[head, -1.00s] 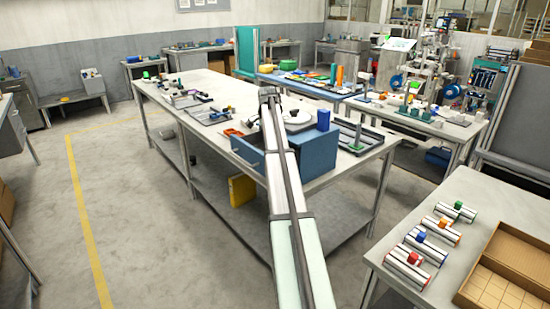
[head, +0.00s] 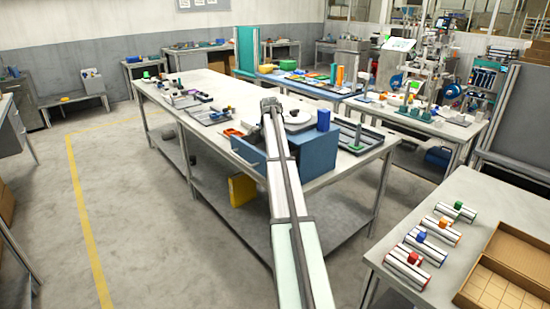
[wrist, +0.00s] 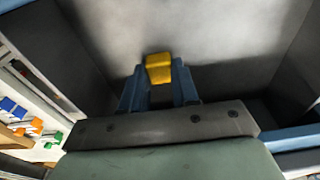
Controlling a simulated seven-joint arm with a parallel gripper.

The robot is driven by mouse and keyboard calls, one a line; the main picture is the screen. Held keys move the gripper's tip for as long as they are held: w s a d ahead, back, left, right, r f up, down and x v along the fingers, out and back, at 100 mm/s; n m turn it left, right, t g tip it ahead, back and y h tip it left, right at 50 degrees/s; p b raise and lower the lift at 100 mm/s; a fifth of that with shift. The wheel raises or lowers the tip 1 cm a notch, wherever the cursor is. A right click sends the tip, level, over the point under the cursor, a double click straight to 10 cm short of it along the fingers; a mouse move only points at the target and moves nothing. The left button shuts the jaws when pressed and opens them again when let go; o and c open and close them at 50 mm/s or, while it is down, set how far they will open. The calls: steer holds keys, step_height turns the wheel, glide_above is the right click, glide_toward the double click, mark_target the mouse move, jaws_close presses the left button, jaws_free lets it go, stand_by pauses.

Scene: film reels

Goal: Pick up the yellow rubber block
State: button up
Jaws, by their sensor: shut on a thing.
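The yellow rubber block (wrist: 158,70) is between the two blue fingertips of my gripper (wrist: 159,86) in the wrist view. My gripper is shut on it. The block is over the light grey floor of a dark-walled compartment (wrist: 90,35); I cannot tell if it touches the floor. In the head view my arm reaches over to the blue box (head: 318,152) on the long table, and my gripper and the block are hidden there.
In the head view a dark blue block (head: 323,120) stands on the blue box. A tray (head: 355,135) lies behind it, and an orange piece (head: 232,132) is to the left. Rollers with coloured blocks (head: 408,262) lie on the right table (head: 480,200). A yellow object (head: 242,190) is below the long table.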

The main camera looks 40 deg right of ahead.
jaws_close()
